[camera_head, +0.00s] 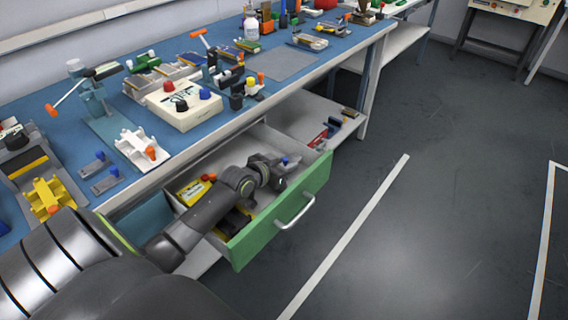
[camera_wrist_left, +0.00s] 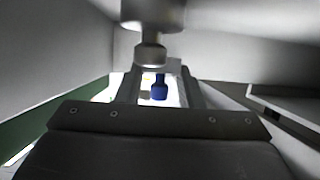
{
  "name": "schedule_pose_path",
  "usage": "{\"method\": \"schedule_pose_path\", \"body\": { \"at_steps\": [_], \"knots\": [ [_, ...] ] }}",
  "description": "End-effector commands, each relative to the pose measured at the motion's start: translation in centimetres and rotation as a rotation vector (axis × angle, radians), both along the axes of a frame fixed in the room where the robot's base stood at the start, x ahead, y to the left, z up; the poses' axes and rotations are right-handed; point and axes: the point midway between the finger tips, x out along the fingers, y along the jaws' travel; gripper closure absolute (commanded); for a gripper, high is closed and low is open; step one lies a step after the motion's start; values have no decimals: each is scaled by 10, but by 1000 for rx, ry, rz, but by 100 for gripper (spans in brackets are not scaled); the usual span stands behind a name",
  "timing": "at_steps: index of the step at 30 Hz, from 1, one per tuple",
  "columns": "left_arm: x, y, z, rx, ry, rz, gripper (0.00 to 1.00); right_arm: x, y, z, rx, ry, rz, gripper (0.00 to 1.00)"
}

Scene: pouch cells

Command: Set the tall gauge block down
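My left gripper (camera_head: 281,172) reaches into the open green-fronted drawer (camera_head: 317,177), close behind its front panel. A small blue piece (camera_head: 285,160) shows at its fingertips. In the left wrist view the blue piece (camera_wrist_left: 160,88) lies between the two dark fingers of my left gripper (camera_wrist_left: 162,82), with a bright pale surface around it. I cannot tell whether the fingers press on anything. I cannot pick out the tall gauge block for certain; the blue piece may belong to it. My right gripper is in neither view.
A yellow box (camera_head: 193,192) and dark items lie in the drawer's left part. The blue bench (camera_head: 262,108) above carries fixtures, a white control box (camera_head: 184,104) and small grey plates with blue knobs (camera_head: 106,183).

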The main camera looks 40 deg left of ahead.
Motion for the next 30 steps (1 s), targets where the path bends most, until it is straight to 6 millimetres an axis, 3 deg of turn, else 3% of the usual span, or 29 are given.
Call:
{"method": "schedule_pose_path", "body": {
  "at_steps": [5, 17, 22, 30],
  "knots": [
    [0, 0, 0, 0, 0, 0, 46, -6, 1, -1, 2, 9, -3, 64],
    [0, 0, 5, 1, 0, 0, 46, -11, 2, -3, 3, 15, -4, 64],
    [0, 0, 16, 2, -1, -1, 46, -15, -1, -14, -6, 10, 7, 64],
    [-52, 5, 35, 5, 3, -1, 46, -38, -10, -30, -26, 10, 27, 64]
  ]
}}
